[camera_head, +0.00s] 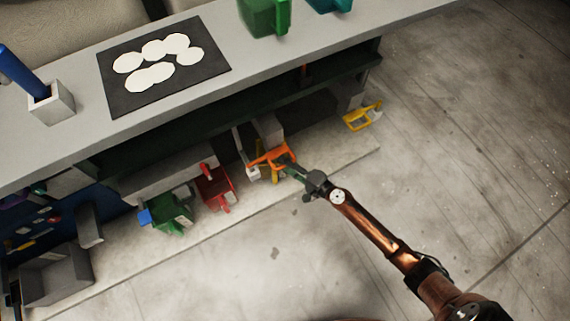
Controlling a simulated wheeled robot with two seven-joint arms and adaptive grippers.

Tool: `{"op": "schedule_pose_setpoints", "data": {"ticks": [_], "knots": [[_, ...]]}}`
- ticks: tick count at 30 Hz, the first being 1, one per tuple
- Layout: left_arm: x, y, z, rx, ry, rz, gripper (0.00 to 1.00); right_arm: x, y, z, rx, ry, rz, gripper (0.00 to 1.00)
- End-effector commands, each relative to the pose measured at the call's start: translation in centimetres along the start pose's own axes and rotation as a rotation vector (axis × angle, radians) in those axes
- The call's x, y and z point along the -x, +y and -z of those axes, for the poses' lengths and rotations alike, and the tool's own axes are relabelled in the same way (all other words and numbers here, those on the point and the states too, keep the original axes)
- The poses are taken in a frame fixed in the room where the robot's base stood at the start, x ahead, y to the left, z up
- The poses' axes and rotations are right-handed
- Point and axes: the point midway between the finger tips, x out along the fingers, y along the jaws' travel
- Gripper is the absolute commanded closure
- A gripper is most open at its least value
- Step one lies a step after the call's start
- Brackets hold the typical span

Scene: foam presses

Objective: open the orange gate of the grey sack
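The orange gate (268,158) is a small orange frame low under the workbench, near the middle of the view. A grey body (268,130), apparently the grey sack, is just behind and above it, partly in shadow. My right arm comes in from the lower right. My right gripper (294,170) is at the right end of the orange gate, touching it or very close. The fingers are small and dark, and I cannot tell whether they are closed on it. My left gripper is not in view.
A yellow frame (362,116) lies to the right on the low ledge. A red box (214,187) and a green box (171,214) stand to the left. The workbench top (290,62) overhangs them. The concrete floor (470,130) is clear on the right.

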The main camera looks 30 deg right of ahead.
Motion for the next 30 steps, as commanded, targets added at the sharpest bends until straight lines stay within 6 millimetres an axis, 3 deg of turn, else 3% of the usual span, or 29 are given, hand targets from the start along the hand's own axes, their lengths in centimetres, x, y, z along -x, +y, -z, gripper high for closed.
{"op": "schedule_pose_setpoints", "data": {"ticks": [8,20,30], "knots": [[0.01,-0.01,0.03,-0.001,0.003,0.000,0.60,-0.14,0.00,-0.02,0.000,0.000,0.000,0.72],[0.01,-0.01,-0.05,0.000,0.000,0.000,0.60,-0.11,0.03,-0.01,0.000,0.000,0.000,0.99],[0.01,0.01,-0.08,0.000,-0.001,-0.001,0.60,-0.08,0.07,0.01,0.000,0.000,-0.001,1.00]]}}
